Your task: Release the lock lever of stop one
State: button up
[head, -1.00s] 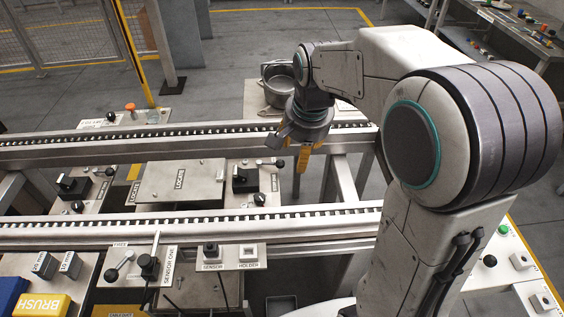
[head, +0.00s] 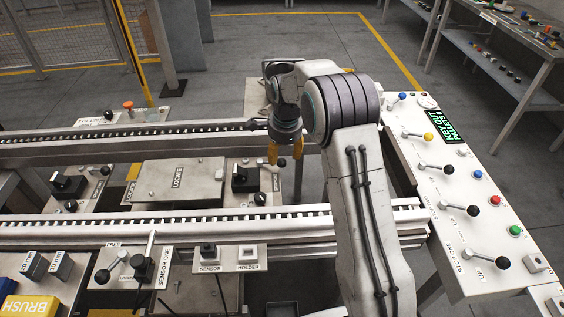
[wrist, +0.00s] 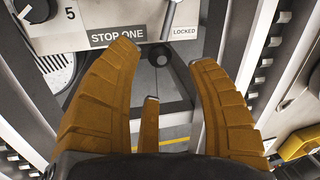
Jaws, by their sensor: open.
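In the wrist view the STOP ONE label (wrist: 118,36) and the LOCKED label (wrist: 184,32) sit on a light plate at the top. The lock lever (wrist: 170,20) has a pale shaft coming down between the labels and ends in a dark ball knob (wrist: 159,57). The shaft's upper end is cut off by the frame. My gripper (wrist: 163,60) is open, with its orange fingers spread. The knob appears in the gap between the two front fingertips; I cannot tell its depth or any contact. In the head view my gripper (head: 288,152) hangs between the two conveyor rails, fingers down.
The near rail (head: 180,225) and far rail (head: 140,139) flank the gripper. A LOCATE plate (head: 178,180) and a black switch (head: 245,180) lie to its left. A control panel (head: 465,190) with several coloured-knob levers stands at right. A dial knob (wrist: 37,8) is at the wrist view's upper left.

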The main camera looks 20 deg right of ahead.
aim_at(282, 160)
jog(key=shift+w+f, duration=0.25)
jog(key=shift+f, duration=1.05)
jog(key=shift+w+f, duration=0.2)
jog(key=shift+f, duration=1.05)
grip_shut()
